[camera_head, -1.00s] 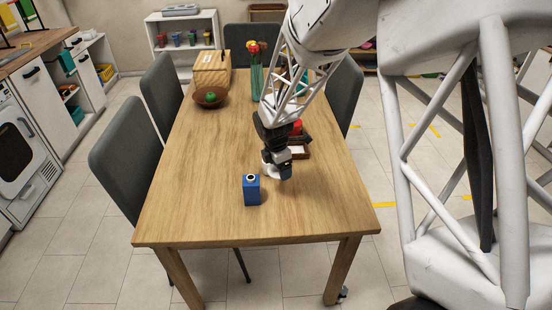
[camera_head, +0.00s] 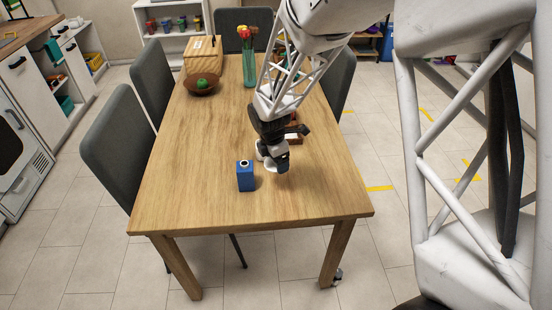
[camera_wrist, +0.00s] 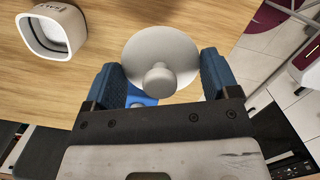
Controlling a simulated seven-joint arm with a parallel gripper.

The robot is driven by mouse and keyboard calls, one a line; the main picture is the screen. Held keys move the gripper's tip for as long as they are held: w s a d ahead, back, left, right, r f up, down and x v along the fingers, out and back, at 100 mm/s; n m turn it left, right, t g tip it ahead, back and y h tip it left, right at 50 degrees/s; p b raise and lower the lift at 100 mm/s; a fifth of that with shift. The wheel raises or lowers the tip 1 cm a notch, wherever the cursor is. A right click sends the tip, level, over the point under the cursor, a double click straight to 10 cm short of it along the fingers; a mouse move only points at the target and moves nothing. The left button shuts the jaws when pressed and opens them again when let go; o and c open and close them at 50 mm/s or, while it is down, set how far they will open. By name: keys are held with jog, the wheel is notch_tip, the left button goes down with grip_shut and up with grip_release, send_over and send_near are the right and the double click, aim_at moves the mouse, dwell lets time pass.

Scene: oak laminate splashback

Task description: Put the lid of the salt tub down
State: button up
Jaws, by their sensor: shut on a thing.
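The lid (camera_wrist: 160,58) is a white disc with a round knob. The salt tub (camera_wrist: 52,32), white, square and open-topped, stands on the table at the upper left of the wrist view, apart from the lid. In the head view my gripper (camera_head: 275,163) is over the near half of the table, with a white patch of the lid (camera_head: 270,166) at its fingers. I cannot tell the gap between lid and table.
A blue box (camera_head: 245,178) with a white-ringed top stands just left of my gripper on the wooden table (camera_head: 185,190). A brown bowl (camera_head: 202,88) with a green fruit, a wooden box (camera_head: 203,55) and a flower vase (camera_head: 249,70) stand at the far end. The near table is mostly clear.

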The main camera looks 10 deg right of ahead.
jog(key=shift+w, duration=0.1)
